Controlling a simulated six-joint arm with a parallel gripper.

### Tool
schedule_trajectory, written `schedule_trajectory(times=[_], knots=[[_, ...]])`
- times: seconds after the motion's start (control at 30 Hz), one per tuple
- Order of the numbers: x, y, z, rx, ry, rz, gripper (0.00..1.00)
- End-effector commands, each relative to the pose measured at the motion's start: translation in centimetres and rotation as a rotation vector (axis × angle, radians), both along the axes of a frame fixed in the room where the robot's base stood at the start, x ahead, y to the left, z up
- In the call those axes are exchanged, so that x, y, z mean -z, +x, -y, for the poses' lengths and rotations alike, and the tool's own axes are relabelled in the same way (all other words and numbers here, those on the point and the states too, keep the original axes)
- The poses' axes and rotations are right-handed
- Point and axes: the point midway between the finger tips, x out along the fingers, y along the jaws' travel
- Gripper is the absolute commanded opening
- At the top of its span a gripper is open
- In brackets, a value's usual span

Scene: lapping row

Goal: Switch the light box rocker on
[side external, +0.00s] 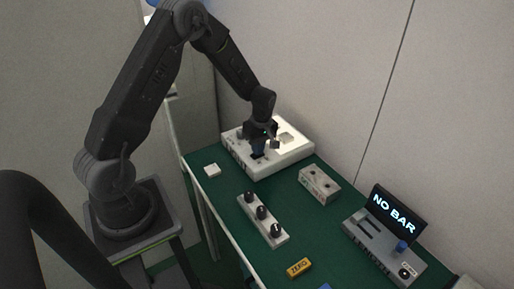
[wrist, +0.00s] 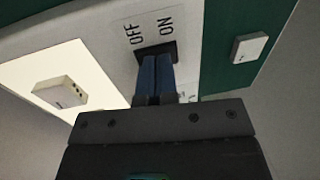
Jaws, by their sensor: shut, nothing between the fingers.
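The white light box (side external: 290,158) sits at the far end of the green table. It also shows in the wrist view (wrist: 112,48), with a bright cream-white panel (wrist: 85,62) that looks lit. The dark rocker (wrist: 172,47) lies beside the printed words OFF and ON. My gripper (wrist: 157,58) is shut and empty, its blue fingers together with their tips over the rocker, covering part of it. I cannot tell whether they touch it or which way it is tilted. In the side view my gripper (side external: 259,150) is low over the box's left part.
A small block (wrist: 60,92) rests on the panel. A small white piece (side external: 212,170) lies left of the box. A three-knob strip (side external: 263,220), a grey block (side external: 319,184), a yellow ZERO block (side external: 299,267) and a NO BAR display unit (side external: 385,240) stand nearer.

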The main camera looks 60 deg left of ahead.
Motion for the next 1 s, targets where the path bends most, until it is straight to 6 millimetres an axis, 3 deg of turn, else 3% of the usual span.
schedule_trajectory(times=[0.23,0.7,1.0], knots=[[-2.2,-0.2,0.0,-0.001,0.001,0.004,0.0],[-11.9,-1.4,0.0,0.0,0.001,0.003,0.0],[-13.9,-1.7,0.0,0.0,0.0,0.0,0.0]])
